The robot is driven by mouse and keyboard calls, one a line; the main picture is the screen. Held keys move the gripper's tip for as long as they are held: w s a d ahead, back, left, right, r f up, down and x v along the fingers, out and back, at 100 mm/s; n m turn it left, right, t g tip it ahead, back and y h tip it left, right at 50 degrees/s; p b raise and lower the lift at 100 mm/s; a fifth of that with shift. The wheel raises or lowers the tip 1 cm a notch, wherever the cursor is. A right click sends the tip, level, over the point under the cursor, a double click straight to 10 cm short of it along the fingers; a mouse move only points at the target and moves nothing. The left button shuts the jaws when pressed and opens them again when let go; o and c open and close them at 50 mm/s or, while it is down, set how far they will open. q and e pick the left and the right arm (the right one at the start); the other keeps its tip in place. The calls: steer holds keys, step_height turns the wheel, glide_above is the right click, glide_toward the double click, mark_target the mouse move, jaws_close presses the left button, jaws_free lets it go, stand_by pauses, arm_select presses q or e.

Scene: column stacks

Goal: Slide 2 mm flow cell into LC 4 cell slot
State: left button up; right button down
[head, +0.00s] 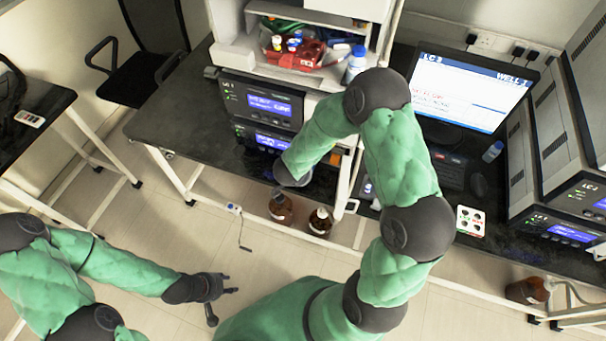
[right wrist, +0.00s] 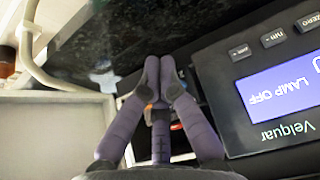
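My left gripper (head: 219,298) is in the lower left of the head view, over the floor with its fingers spread and empty. My right arm reaches to the lower front of the left instrument stack, and its gripper is hidden in the head view. In the right wrist view my right gripper (right wrist: 157,80) has its fingertips close together beside an instrument (right wrist: 225,90) with a "LAMP OFF" display. A small orange bit (right wrist: 148,108) shows between the fingers; whether they hold it is unclear. I cannot make out the 2 mm flow cell or the LC 4 slot.
A monitor (head: 470,90) and keyboard (head: 450,170) stand right of the stack. A card with coloured dots (head: 471,221) lies near the bench edge. Brown bottles (head: 281,207) (head: 320,221) stand below the bench. More instruments (head: 560,228) are at the far right.

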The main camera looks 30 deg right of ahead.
steer(key=w+d+p, duration=0.2)
steer(key=d+p, duration=0.1)
steer(key=shift+w+d+r, duration=0.2)
steer(key=shift+w, duration=0.2)
arm_select(q)
steer(key=shift+r+p, duration=0.35)
steer(key=shift+r, duration=1.75)
arm_select(e)
steer(key=shift+w+d+f, duration=0.15)
steer(key=shift+w+d, duration=0.2)
arm_select(q)
steer(key=shift+r, duration=0.1)
arm_select(e)
steer(key=shift+s, duration=0.1)
